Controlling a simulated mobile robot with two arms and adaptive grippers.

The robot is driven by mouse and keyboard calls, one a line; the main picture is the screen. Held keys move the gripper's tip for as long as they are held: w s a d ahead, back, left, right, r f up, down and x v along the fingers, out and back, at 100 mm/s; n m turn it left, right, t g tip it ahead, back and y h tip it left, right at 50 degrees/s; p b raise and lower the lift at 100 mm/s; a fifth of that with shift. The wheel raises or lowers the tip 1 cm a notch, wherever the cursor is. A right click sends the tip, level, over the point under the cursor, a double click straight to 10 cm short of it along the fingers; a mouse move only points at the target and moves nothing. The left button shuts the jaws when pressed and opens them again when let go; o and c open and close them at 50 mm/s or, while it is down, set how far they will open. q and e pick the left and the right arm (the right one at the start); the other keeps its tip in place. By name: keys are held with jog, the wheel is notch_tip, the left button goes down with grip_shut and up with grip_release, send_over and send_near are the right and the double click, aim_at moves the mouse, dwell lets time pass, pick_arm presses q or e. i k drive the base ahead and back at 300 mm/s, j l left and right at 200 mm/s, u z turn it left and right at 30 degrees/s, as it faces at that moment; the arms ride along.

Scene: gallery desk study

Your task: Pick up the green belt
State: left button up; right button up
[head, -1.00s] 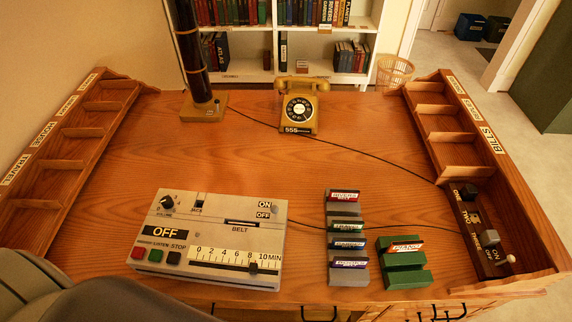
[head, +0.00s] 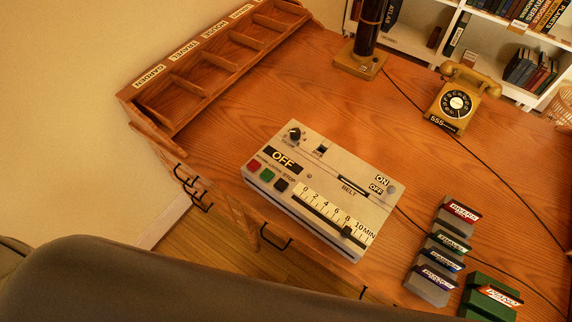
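The green belt (head: 452,242) sits in the grey stepped rack (head: 424,288) at the lower right of the head view. It is a small flat piece with a white label, second from the back, and its lettering is too small to read surely. A red one (head: 462,210) stands behind it, and a blue one (head: 445,260) and a purple one (head: 437,278) stand in front. Neither of my grippers shows in the head view.
A dictation machine (head: 340,170) marked OFF lies left of the rack. A green rack (head: 478,305) with an orange-labelled piece is at right. A yellow telephone (head: 458,100), a lamp base (head: 361,65) and a pigeonhole tray (head: 200,95) stand farther back.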

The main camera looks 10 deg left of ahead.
aim_at(449, 241)
jog(key=z, duration=0.4)
jog(key=l+z, duration=0.15)
jog(key=z, duration=0.7)
